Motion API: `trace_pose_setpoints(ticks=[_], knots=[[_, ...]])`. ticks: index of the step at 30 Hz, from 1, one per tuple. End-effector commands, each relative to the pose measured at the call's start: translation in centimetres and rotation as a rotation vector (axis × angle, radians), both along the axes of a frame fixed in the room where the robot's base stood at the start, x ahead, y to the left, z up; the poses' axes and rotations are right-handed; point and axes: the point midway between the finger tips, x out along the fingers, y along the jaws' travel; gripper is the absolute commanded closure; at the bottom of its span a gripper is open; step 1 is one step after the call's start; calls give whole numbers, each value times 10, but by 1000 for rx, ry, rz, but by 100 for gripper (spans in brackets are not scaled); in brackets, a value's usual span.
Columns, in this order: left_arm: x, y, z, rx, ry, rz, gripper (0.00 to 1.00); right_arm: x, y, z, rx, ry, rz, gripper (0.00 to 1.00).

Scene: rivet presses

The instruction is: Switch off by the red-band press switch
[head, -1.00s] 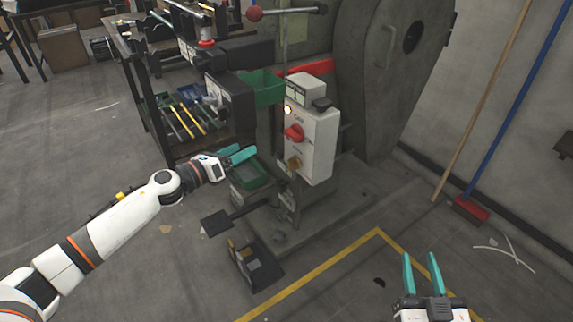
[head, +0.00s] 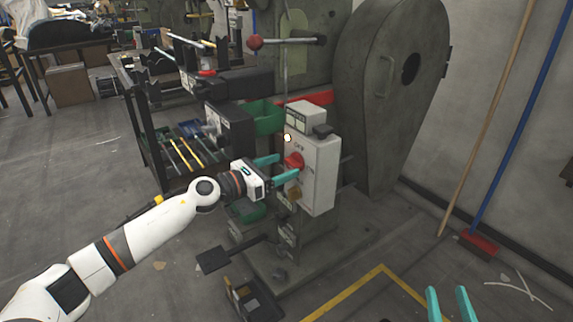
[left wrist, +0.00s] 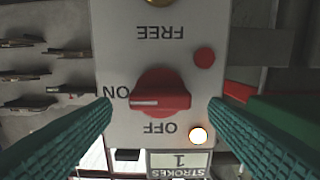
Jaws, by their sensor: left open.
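The white switch box (head: 322,178) is on the front of the press with the red band (head: 320,97). Its red rotary knob (head: 293,161) faces my left gripper (head: 284,168). In the left wrist view the box is upside down, and the white line on the red knob (left wrist: 160,97) points toward the ON label. OFF is printed below the knob and FREE above it. My left gripper is open, one finger on each side of the knob; I cannot tell whether they touch it. My right gripper (head: 447,292) is open and empty at the bottom edge.
A lit lamp (left wrist: 197,134) and a red button (left wrist: 204,57) are near the knob. A yellow-brown knob (head: 294,193) sits lower on the box. A foot pedal (head: 213,259) and black tray (head: 252,299) are on the floor. A tool rack stands left; brooms lean right.

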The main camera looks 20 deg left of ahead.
Motion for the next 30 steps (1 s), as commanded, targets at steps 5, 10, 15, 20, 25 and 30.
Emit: trace_pose_setpoints(ticks=[5, 10, 15, 20, 25, 30], knots=[[15, -11, 0, -1, 0, 1, 31, -1, 0, 4, 8, -31, 2, 64], [19, -14, -1, 0, 1, 1, 31, -1, 0, 6, 11, -41, 2, 64], [18, -14, -1, 0, 1, 1, 31, -1, 0, 6, 11, -42, 2, 64], [18, -14, -1, 0, 1, 1, 54, -1, 0, 6, 11, -42, 2, 64], [18, -14, -1, 0, 1, 1, 76, -1, 0, 6, 11, -41, 2, 64], [18, -14, 0, -10, 9, 1, 76, 0, 1, 5, 7, -23, 1, 64]])
